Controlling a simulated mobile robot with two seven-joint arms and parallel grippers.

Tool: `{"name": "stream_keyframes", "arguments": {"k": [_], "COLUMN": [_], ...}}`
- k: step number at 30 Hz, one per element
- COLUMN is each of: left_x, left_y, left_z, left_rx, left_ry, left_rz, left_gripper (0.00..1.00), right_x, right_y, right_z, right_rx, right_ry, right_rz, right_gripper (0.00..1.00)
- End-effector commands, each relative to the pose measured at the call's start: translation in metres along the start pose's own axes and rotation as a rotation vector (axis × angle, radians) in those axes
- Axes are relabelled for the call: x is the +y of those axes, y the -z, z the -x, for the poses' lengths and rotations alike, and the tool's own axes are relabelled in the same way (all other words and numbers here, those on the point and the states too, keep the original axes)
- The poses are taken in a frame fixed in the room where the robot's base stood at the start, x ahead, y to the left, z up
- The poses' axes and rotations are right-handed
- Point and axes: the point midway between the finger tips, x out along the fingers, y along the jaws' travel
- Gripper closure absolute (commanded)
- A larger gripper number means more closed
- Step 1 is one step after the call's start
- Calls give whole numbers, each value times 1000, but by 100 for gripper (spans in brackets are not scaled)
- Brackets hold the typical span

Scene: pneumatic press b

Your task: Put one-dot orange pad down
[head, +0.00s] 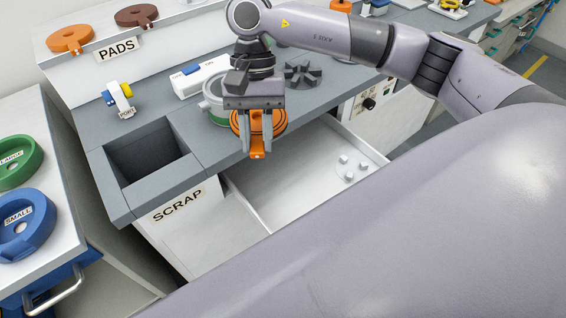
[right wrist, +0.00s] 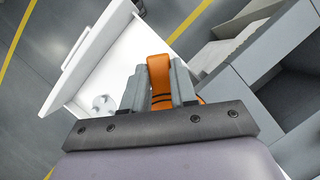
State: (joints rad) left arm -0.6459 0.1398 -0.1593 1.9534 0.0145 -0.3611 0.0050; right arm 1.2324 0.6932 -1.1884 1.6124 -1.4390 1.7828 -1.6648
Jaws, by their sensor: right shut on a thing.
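My right gripper (head: 256,146) is shut on an orange pad (head: 243,122), with the pad's tab between its fingers. The pad is a round disc, held near the front edge of the grey worktop, beside the open white drawer. In the right wrist view, the orange tab (right wrist: 158,72) sticks out between the fingers of my right gripper (right wrist: 161,88), and the gripper's body hides most of the disc. I cannot make out any dots on the held pad. Another orange pad (head: 70,39) sits on the shelf labelled PADS. My left gripper is not in view.
The open drawer (head: 272,208) has several small white pegs at its right end. A square SCRAP opening (head: 146,158) is left of the gripper. A green-and-white round part (head: 212,106) and a dark finned part (head: 303,74) stand close behind. A brown pad (head: 136,15) is on the shelf.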

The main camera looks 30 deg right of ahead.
Motion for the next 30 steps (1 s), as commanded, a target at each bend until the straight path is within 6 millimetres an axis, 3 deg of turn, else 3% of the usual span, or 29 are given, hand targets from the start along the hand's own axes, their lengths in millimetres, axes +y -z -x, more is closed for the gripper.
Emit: {"name": "stream_keyframes", "arguments": {"k": [1,12,20,23,30], "left_x": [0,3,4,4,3], "left_y": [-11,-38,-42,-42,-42], "left_z": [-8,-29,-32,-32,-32], "left_rx": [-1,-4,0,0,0], "left_ry": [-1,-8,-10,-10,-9], "left_rz": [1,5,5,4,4], "left_gripper": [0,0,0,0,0], "right_x": [0,7,13,14,14], "right_y": [3,19,26,31,54], "right_z": [-10,-13,-13,-26,-85], "right_rx": [-1,14,17,15,14], "right_ry": [33,268,334,334,331], "right_rz": [-78,-686,-868,-880,-878], "right_gripper": [100,100,100,100,100]}}
